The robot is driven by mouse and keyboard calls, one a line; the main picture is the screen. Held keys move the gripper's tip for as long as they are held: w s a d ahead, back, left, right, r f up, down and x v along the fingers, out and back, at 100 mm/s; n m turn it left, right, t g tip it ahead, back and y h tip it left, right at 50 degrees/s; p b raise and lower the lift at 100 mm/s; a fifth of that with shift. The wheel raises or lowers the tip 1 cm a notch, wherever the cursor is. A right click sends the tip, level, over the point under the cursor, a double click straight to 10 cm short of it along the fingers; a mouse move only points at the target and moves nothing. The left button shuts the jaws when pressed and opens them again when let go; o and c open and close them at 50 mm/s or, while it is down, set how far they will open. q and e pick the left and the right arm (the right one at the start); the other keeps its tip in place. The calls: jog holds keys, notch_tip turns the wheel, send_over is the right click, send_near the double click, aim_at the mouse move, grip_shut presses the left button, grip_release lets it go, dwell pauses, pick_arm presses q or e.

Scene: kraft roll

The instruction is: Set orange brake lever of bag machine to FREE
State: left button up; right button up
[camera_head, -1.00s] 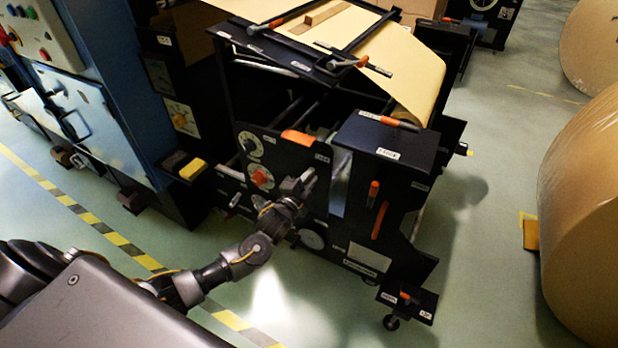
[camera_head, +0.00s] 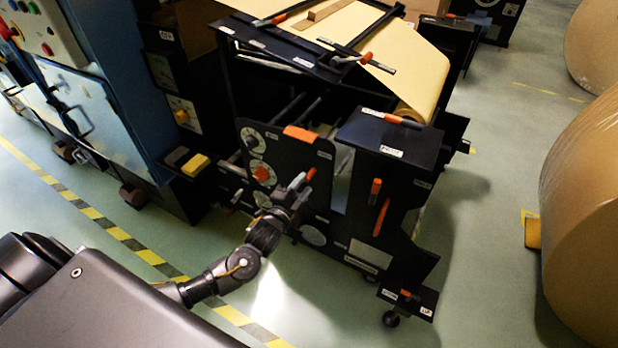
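The bag machine (camera_head: 345,225) is a dark frame with brown paper running over its top. Its side panel has two dials, a red knob (camera_head: 262,174) and an orange handle (camera_head: 300,134) on the top edge. Other orange handles are on the right block (camera_head: 376,187) and below it (camera_head: 381,217). A small orange tip (camera_head: 311,174) shows right at my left gripper (camera_head: 300,185); I cannot tell whether they touch. The labels are too small to read, so I cannot tell which handle is the brake lever or its setting. My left gripper's fingers are too small to judge. My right gripper is out of view.
A blue cabinet (camera_head: 105,100) with buttons stands at the left, with a yellow block (camera_head: 195,165) beside the machine. Large kraft rolls (camera_head: 590,200) stand at the right. A caster foot (camera_head: 390,318) sticks out at the machine's front.

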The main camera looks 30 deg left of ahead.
pick_arm(q)
jog(key=s, duration=0.5)
jog(key=shift+s+a, duration=0.15)
jog(key=shift+s, duration=0.25)
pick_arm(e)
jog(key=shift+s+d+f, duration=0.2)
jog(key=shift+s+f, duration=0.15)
